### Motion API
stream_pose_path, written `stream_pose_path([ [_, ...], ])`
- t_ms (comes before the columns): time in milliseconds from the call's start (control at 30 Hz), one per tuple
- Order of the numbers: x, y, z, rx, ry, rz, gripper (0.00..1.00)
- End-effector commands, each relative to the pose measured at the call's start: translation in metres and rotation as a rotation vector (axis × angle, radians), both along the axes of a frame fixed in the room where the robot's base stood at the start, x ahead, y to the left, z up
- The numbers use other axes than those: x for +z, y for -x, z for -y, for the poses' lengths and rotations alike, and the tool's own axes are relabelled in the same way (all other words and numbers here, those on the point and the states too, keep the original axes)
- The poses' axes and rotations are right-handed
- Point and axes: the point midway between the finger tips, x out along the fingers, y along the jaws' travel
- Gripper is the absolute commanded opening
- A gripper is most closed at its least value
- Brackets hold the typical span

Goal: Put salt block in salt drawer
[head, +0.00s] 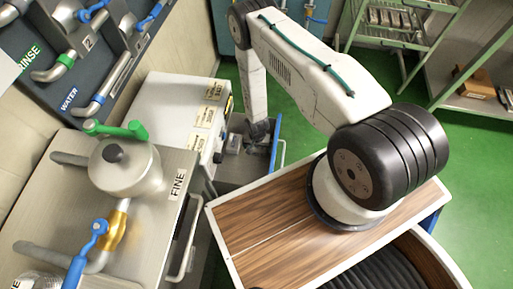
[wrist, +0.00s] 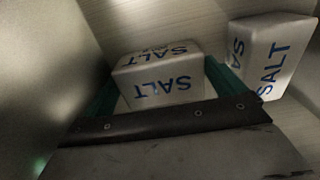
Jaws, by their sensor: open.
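A pale block marked SALT (wrist: 165,80) lies between the two green fingers of my gripper (wrist: 162,92) in the wrist view. The fingers stand open on either side of it; whether they touch it cannot be told. A second SALT block (wrist: 268,55) stands just right of the right finger. In the head view my gripper (head: 260,130) points down into or over an open grey drawer (head: 232,172) with a blue handle (head: 277,145). Small grey blocks (head: 233,143) show beside it. The drawer's inside is partly hidden by my arm.
A white cabinet (head: 180,100) with several unreadable labels stands left of the drawer. A steel unit marked FINE (head: 178,185) with a kettle (head: 125,167) is nearer.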

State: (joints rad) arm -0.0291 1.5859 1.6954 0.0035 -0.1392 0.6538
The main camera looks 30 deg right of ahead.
Motion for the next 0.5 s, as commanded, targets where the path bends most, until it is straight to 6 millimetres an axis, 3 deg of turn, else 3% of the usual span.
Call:
stream_pose_path([
  [500,0.099,-0.001,0.0,0.0,0.0,0.003,0.95],
])
